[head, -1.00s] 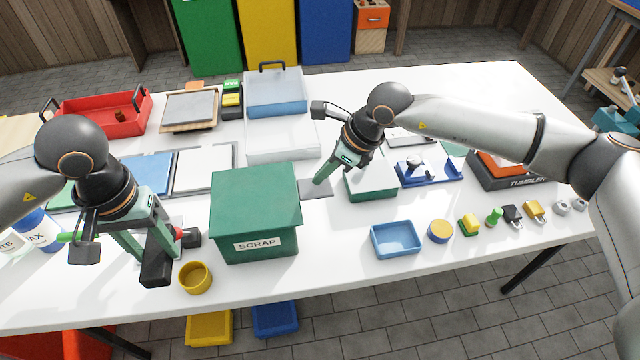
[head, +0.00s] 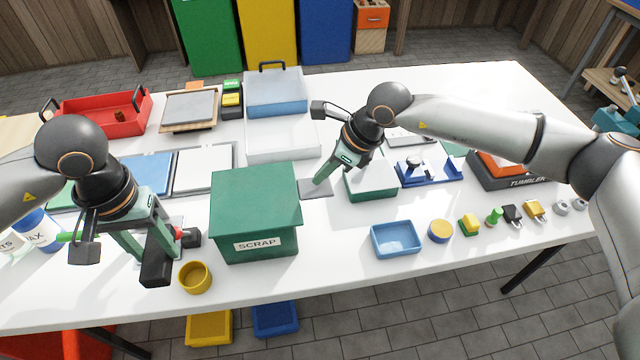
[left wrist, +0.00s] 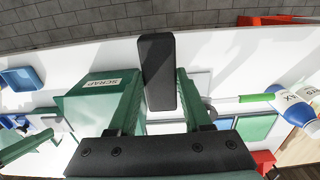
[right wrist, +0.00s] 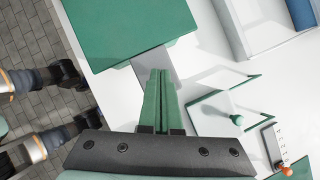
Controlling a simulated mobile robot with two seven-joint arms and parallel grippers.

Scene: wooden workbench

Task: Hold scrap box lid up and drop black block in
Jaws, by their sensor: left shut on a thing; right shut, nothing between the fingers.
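The green scrap box (head: 262,238) with a SCRAP label stands mid-table, its flat green lid (head: 255,195) down on top. It shows in the left wrist view (left wrist: 100,105), and its lid fills the upper part of the right wrist view (right wrist: 125,25). My left gripper (head: 152,248) is shut on the black block (head: 156,270), left of the box and above the table; the block also shows in the left wrist view (left wrist: 157,75). My right gripper (head: 320,180) is shut and empty, its tips just right of the lid over a grey plate (head: 317,190).
A blue tray (head: 396,240) and several small items lie to the right. Clear bins (head: 283,140) stand behind. The table between scrap box and blue tray is clear.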

